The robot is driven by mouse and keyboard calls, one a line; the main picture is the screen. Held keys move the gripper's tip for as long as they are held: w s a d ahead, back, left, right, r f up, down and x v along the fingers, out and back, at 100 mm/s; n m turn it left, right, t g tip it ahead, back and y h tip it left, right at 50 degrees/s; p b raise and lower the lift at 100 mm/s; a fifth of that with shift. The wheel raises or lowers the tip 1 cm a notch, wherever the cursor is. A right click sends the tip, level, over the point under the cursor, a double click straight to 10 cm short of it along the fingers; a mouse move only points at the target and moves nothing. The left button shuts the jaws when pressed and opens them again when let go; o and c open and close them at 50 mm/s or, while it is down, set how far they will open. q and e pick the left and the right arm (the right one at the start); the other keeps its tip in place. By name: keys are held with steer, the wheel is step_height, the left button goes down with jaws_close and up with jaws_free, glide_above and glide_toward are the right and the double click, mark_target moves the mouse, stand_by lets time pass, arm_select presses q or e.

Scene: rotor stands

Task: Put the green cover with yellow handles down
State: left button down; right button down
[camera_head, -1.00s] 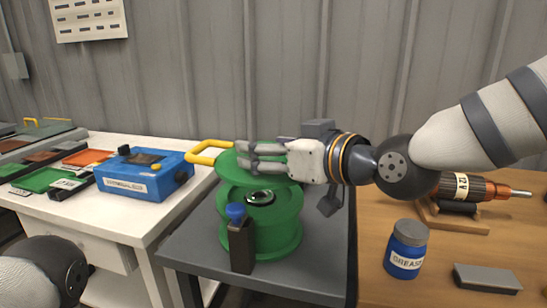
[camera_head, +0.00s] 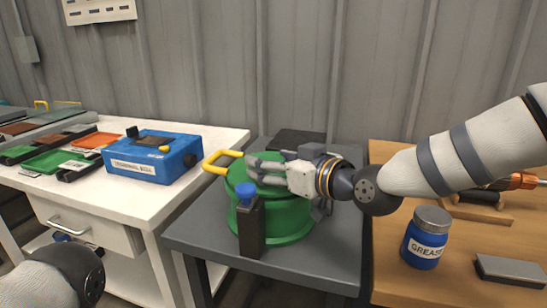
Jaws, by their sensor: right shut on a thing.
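The green cover (camera_head: 236,176) sits on top of the green round housing (camera_head: 287,222) on the dark grey table, and I see no gap between them. One yellow handle (camera_head: 218,161) sticks out to the left. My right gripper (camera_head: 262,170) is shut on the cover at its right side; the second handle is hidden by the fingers. My left arm (camera_head: 60,275) shows at the lower left, but its gripper is out of view.
A black bottle with a blue cap (camera_head: 251,230) stands close in front of the housing. A blue box (camera_head: 150,160) and trays stand on the white table at left. A grease jar (camera_head: 426,240) and a grey block (camera_head: 510,270) are on the wooden table at right.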

steer(key=shift+c, duration=2.2)
jaws_free()
steer(key=shift+f, duration=0.2)
steer(key=shift+r, duration=0.25)
arm_select(q)
steer(key=shift+w+r+t+p, duration=0.4)
steer(key=shift+w+r+p, duration=0.5)
steer(key=shift+w+r, duration=0.25)
arm_select(e)
steer(key=v, duration=1.2)
arm_select(q)
steer(key=shift+s, duration=0.1)
arm_select(e)
steer(key=shift+f, duration=0.1)
